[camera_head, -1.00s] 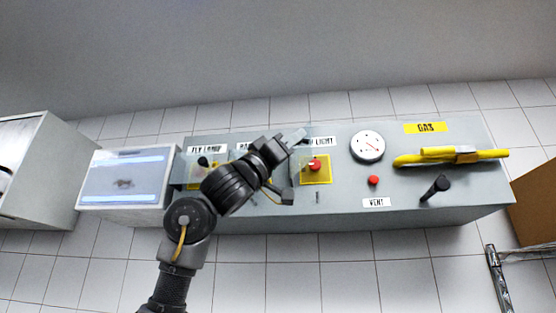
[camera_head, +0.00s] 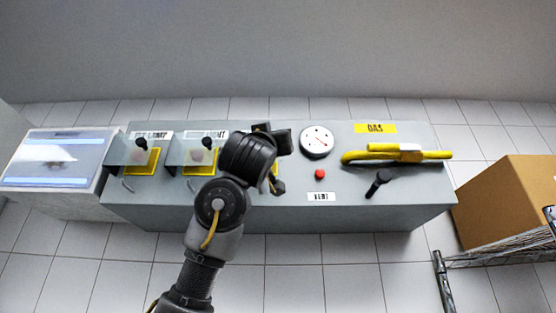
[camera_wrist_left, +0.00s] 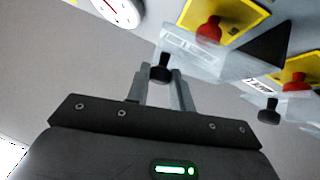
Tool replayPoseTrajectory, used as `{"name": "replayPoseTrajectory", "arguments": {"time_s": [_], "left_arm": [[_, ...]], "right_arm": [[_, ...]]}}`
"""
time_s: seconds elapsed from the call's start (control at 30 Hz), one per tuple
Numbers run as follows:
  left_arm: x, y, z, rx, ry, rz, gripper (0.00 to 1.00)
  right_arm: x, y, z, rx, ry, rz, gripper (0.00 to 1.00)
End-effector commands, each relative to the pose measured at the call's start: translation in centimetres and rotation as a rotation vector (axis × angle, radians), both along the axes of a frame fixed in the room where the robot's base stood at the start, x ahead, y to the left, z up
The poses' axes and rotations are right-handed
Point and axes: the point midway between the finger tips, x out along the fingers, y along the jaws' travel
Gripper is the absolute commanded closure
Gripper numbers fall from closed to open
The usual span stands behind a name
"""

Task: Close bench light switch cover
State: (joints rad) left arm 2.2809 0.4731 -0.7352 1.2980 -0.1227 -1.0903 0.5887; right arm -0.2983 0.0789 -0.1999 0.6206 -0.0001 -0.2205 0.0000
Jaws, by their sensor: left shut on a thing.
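My left gripper (camera_head: 284,160) is at the third switch on the grey panel, beside the gauge, and hides most of that switch in the head view. In the left wrist view its fingers (camera_wrist_left: 163,88) are shut on a small black knob (camera_wrist_left: 161,68) at the edge of a clear cover (camera_wrist_left: 190,52). Behind this cover are a red button (camera_wrist_left: 209,30) and a yellow plate (camera_wrist_left: 240,12). The cover stands out from the panel; its exact angle is unclear. The label above this switch is hidden. My right gripper is not in view.
Two more clear covers (camera_head: 124,150) (camera_head: 177,152) with black knobs stand to the left. A round gauge (camera_head: 317,141), a red vent button (camera_head: 319,173), a yellow gas handle (camera_head: 398,151) and a black lever (camera_head: 379,181) are to the right. A cardboard box (camera_head: 510,195) stands far right.

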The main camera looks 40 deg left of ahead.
Motion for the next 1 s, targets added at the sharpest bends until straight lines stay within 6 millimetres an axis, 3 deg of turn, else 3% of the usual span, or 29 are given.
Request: {"name": "replayPoseTrajectory", "arguments": {"time_s": [0.13, 0.87, 0.9, 1.0], "left_arm": [[0.6, 0.4, 0.0, 0.000, -0.001, 0.001, 1.00], [1.3, 0.7, 0.2, 0.000, -0.005, 0.001, 1.00], [1.3, 0.7, 0.2, 0.000, -0.005, 0.001, 0.72], [1.3, 0.7, 0.2, 0.000, -0.004, 0.001, 0.59]], "right_arm": [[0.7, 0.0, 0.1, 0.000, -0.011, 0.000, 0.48], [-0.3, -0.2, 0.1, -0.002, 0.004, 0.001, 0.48], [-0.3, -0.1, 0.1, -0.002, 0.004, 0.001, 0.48], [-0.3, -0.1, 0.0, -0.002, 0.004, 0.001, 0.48]]}}
